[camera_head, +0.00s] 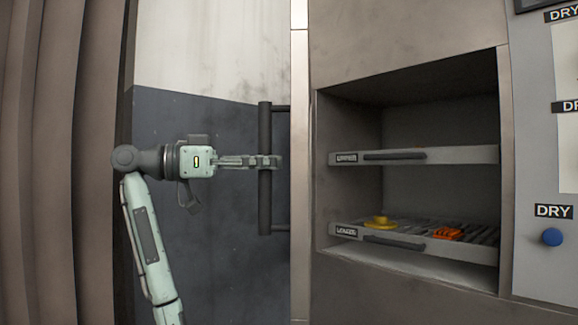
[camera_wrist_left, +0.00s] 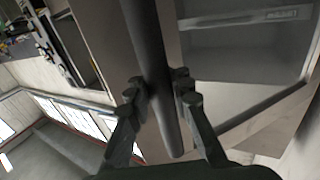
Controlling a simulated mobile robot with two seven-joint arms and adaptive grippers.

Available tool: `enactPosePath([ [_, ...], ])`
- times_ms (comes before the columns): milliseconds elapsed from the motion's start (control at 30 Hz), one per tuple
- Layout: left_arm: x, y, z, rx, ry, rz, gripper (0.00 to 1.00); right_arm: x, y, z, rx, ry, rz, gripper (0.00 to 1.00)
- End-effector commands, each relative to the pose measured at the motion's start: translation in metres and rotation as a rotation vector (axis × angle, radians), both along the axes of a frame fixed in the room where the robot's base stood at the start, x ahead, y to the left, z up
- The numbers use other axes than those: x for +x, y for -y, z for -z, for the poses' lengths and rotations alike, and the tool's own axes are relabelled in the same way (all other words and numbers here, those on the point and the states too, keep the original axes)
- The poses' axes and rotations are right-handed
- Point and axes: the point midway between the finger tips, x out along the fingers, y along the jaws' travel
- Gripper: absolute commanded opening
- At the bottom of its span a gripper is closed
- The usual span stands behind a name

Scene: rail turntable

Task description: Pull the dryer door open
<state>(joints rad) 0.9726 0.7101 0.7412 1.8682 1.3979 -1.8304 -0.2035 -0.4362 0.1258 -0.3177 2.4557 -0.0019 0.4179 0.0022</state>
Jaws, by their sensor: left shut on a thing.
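The dryer door (camera_head: 300,190) is swung out and seen nearly edge-on as a narrow metal strip left of the opening. Its dark vertical handle (camera_head: 265,195) stands off its left side on two short brackets. My left gripper (camera_head: 270,162) comes in from the left and is shut around the handle, near its middle. In the left wrist view, the two fingers (camera_wrist_left: 160,92) sit on either side of the handle bar (camera_wrist_left: 147,45), with the door's brownish face behind. My right gripper is in neither view.
The open dryer chamber holds an upper rack (camera_head: 450,155) and a lower rack (camera_head: 345,231). A yellow item (camera_head: 380,221) and an orange item (camera_head: 447,233) lie on the lower rack. A panel with a blue button (camera_head: 552,237) is at right. Ribbed brown surface (camera_head: 60,160) stands at left.

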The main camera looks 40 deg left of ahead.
Motion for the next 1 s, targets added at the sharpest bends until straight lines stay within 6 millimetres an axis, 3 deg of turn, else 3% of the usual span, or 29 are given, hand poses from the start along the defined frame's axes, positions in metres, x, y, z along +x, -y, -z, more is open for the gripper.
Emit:
enactPosePath([
  [367, -0.0031, 0.0016, 0.0036, 0.009, -0.008, 0.011, 0.0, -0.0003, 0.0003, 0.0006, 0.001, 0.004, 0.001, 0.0],
  [400, -0.003, 0.0018, 0.0036, 0.009, -0.008, 0.011, 0.19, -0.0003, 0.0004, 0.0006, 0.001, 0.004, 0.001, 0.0],
  [600, -0.0026, 0.0008, 0.0026, 0.006, -0.006, 0.008, 0.43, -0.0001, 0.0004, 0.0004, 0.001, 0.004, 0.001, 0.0],
  [1000, -0.01, -0.0055, 0.0015, 0.005, -0.004, 0.002, 0.43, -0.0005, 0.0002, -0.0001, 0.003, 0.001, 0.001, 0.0],
])
